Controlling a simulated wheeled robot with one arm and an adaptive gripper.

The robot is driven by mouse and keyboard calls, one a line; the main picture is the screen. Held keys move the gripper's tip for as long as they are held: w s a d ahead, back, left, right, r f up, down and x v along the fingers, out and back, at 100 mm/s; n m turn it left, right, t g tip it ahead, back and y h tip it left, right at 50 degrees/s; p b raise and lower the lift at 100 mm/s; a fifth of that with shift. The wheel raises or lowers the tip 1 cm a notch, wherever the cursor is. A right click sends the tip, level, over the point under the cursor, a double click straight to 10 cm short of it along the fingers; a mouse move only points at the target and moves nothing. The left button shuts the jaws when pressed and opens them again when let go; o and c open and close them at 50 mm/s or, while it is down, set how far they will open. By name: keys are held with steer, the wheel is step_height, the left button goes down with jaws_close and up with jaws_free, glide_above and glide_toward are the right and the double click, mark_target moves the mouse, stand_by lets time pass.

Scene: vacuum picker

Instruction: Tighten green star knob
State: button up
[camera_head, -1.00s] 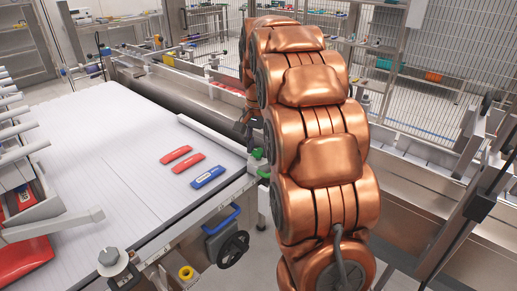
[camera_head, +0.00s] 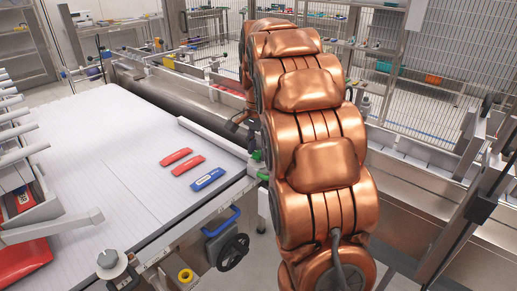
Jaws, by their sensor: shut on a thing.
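The green star knob (camera_head: 257,155) is a small green piece at the right edge of the white conveyor table, just left of my copper arm. A second green part (camera_head: 263,174) shows just below it, partly behind the arm. My gripper (camera_head: 252,142) is dark and points down onto the knob from above. It is shut on the knob, though its fingers are small and partly hidden by the arm.
Two red packs (camera_head: 176,157) and a blue pack (camera_head: 207,179) lie on the conveyor (camera_head: 100,180) left of the knob. A blue handle (camera_head: 222,222), a black handwheel (camera_head: 233,251) and a yellow ring (camera_head: 186,276) sit along the near side. A metal rail runs behind.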

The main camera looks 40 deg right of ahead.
mark_target(258, 153)
steer(key=o, duration=1.1)
steer(key=shift+o, duration=0.2)
steer(key=shift+r, duration=0.15)
step_height(258, 153, up, 12)
stand_by(0.5)
